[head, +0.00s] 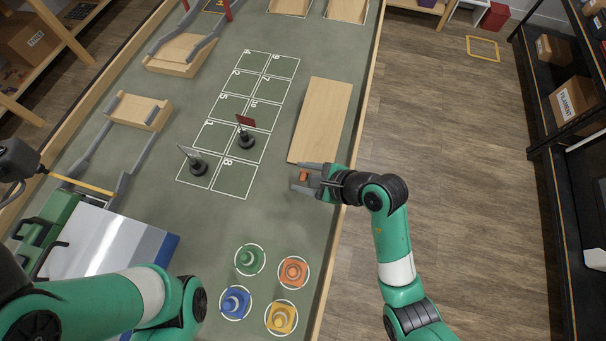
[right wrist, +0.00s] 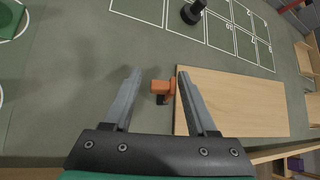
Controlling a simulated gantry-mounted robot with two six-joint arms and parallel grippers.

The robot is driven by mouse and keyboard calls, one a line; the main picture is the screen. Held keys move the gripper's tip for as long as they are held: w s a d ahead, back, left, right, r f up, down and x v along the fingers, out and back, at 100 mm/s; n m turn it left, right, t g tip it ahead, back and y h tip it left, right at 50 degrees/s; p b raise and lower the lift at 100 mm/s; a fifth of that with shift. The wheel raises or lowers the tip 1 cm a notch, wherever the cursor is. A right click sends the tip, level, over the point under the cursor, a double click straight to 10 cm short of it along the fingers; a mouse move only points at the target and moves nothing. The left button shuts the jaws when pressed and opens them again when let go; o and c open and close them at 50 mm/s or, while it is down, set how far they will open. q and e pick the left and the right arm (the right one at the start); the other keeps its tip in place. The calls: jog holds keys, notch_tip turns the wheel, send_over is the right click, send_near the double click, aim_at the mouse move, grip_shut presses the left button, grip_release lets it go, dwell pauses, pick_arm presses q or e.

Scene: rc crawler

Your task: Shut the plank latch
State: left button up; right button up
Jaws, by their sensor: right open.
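The wooden plank (head: 322,118) lies flat along the right side of the green table. My right gripper (head: 297,177) is open at that end of the plank. In the right wrist view its two fingers (right wrist: 159,71) stand on either side of the latch, which is closer to the right finger. I cannot tell whether that finger touches it.
A white-lined numbered grid (head: 237,120) with two small flags on black bases lies left of the plank. Coloured cones in white circles, such as the orange one (head: 293,271), stand nearer. The table between gripper and cones is clear. Wooden ramps stand farther left.

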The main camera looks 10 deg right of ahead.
grip_shut()
jog(key=shift+w+d+r+g+p, duration=0.1)
jog(key=shift+w+r+g+p, duration=0.2)
jog(key=shift+p, duration=0.7)
jog(key=shift+w+d+r+m+g+y+p, duration=0.3)
jog(key=shift+m+g+p, duration=0.35)
jog(key=shift+p, duration=0.5)
jog(key=shift+w+m+g+y, duration=0.25)
jog(key=shift+w+g+y, duration=0.15)
jog(key=shift+g, duration=0.15)
jog(key=shift+w+d+f+m+g+y+b, duration=0.15)
jog(key=shift+w+d+m+g+y+b, duration=0.15)
jog(key=shift+g+b, duration=0.35)
jog(key=shift+w+g+b, duration=0.25)
jog(key=shift+g+b, duration=0.1)
jog(key=shift+b, duration=0.15)
jog(key=shift+m, duration=0.3)
